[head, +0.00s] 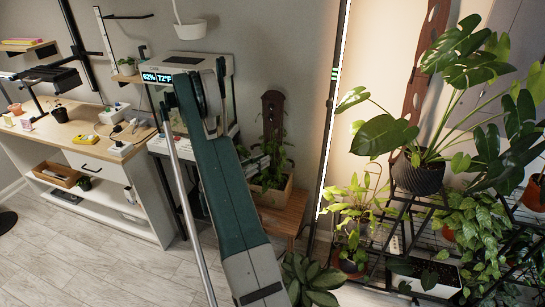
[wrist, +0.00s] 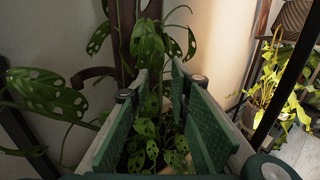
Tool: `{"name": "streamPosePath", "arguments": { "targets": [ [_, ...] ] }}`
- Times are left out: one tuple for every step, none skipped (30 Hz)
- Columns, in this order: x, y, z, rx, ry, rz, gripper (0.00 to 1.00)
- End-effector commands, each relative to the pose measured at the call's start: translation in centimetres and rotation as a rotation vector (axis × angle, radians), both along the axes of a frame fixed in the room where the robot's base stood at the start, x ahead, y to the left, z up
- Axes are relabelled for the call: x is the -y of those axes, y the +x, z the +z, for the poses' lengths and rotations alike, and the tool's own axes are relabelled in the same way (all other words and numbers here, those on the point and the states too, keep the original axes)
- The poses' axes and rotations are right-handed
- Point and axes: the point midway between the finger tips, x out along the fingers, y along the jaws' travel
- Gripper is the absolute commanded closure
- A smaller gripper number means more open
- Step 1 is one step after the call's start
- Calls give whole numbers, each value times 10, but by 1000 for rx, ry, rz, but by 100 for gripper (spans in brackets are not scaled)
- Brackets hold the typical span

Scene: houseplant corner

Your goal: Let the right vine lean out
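A vine with holed leaves climbs a dark brown post (wrist: 126,35) in the wrist view. Its right stem carries leaves (wrist: 190,44) that hang right of the post; a large leaf (wrist: 146,42) hangs over the post. Other leaves (wrist: 48,92) spread left. My gripper (wrist: 160,82) is open, its two green finger pads apart, facing the post. Lower leaves (wrist: 150,140) show between and below the fingers; contact cannot be told. In the head view the post (head: 273,112) rises from a wooden planter (head: 272,193); my arm hides the gripper there.
The planter stands on a wooden bench (head: 286,215). A lit upright strip (head: 328,150) is just right of it. A plant rack with a large dark pot (head: 417,175) fills the right side. A desk (head: 75,130) is at left. A leafy plant (head: 312,280) stands low in front.

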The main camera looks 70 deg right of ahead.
Motion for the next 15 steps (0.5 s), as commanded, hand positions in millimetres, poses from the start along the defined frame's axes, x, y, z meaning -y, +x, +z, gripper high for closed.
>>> {"name": "streamPosePath", "arguments": {
  "targets": [
    [4,-3,-1,0,0,-2,80],
    [6,-5,-1,0,0,-2,80],
    [9,-7,-1,0,0,-2,80],
    [12,-9,-1,0,0,-2,80],
    [15,-11,-1,0,0,-2,80],
    [19,-13,-1,0,0,-1,80],
    [22,-16,-1,0,0,-2,80],
    [26,-18,-1,0,0,-2,80],
    [29,-21,-1,0,0,-2,80],
    [32,-23,-1,0,0,-2,80],
    [35,-24,-1,0,0,-2,80],
    [39,-27,-1,0,0,-1,80],
    [42,-29,-1,0,0,-1,80],
    [44,-31,-1,0,0,-2,80],
    [47,-32,-1,0,0,-2,80]
  ]
}}
